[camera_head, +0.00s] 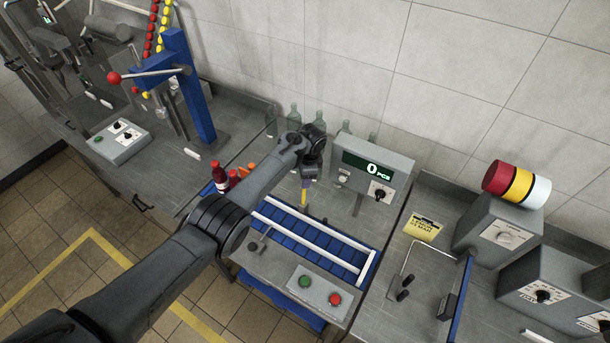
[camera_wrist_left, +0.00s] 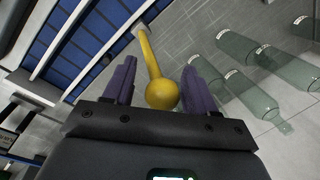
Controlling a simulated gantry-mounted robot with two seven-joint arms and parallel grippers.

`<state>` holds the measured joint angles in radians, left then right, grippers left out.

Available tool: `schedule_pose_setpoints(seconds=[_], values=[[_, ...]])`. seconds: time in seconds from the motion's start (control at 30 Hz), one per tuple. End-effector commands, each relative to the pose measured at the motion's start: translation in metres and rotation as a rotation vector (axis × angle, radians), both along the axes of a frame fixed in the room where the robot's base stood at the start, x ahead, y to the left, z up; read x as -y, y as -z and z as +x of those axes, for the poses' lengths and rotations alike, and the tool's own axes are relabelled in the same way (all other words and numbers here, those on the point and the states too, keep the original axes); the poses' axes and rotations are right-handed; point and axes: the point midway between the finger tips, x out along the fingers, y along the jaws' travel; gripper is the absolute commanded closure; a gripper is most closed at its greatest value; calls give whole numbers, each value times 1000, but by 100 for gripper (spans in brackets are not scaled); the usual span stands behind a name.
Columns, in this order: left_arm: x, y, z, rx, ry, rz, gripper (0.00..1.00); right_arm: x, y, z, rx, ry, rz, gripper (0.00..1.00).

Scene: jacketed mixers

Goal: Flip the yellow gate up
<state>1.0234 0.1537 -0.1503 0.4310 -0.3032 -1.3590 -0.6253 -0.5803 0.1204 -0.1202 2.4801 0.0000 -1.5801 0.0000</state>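The yellow gate (camera_wrist_left: 148,55) is a thin yellow bar with a round ball at its near end, seen in the left wrist view. Its far end meets a white rail of the blue conveyor. My left gripper (camera_wrist_left: 158,68) is open, with one purple finger on each side of the gate's ball. A gap shows on both sides, so the fingers do not appear closed on it. In the head view my left gripper (camera_head: 306,184) reaches down over the conveyor's back end, and a small yellow bit of the gate (camera_head: 303,199) shows below it. My right gripper is not in view.
The blue conveyor (camera_head: 313,243) has white rails. A counter box (camera_head: 372,165) reading 0 stands right of the gripper. Several clear green bottles (camera_wrist_left: 258,98) stand behind. Red-capped bottles (camera_head: 220,178) are left of my arm. A button panel (camera_head: 318,291) is in front.

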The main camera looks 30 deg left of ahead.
Motion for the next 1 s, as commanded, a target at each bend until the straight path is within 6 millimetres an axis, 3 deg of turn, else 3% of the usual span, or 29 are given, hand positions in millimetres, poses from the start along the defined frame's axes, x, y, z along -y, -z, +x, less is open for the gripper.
schedule_pose_setpoints(seconds=[0.43,0.6,1.0], values=[[1,-10,0,-2,3,0,42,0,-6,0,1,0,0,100],[4,-33,-2,0,2,1,42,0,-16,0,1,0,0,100],[15,-92,-6,0,2,-1,42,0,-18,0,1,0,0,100]])
